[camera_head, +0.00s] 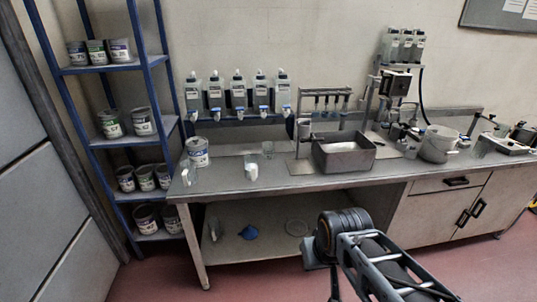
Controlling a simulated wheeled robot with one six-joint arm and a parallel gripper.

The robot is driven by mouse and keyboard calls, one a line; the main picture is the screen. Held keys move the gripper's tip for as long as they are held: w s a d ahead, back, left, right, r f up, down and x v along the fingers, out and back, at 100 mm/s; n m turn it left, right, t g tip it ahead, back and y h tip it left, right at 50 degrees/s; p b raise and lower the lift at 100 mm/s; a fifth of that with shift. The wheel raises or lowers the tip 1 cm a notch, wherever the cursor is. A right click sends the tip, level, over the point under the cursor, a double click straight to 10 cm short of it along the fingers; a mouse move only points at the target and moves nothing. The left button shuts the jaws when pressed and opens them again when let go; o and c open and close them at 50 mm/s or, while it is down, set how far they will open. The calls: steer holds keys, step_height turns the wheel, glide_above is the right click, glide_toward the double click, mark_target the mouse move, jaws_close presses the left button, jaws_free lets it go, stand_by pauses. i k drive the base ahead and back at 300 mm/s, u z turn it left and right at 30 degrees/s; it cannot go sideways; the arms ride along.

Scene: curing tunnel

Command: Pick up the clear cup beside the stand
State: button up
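A small clear cup (267,149) stands on the grey workbench, just left of a metal stand (303,145) with a flat base plate. The cup is see-through and small here, so its rim and contents cannot be made out. Part of my arm (343,228) rises from the bottom of the picture, in front of the bench and well apart from the cup. My gripper's fingers do not show.
A dark metal tub (343,152) sits right of the stand. A white container (251,170) and a labelled can (198,151) stand left on the bench (225,180). Bottles (239,92) line a wall rack behind. A blue shelf (126,141) holds several cans.

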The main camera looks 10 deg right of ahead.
mark_target(268, 151)
steer(key=z, duration=1.05)
steer(key=i, duration=1.9)
steer(key=u, duration=3.45)
steer(key=i, duration=0.5)
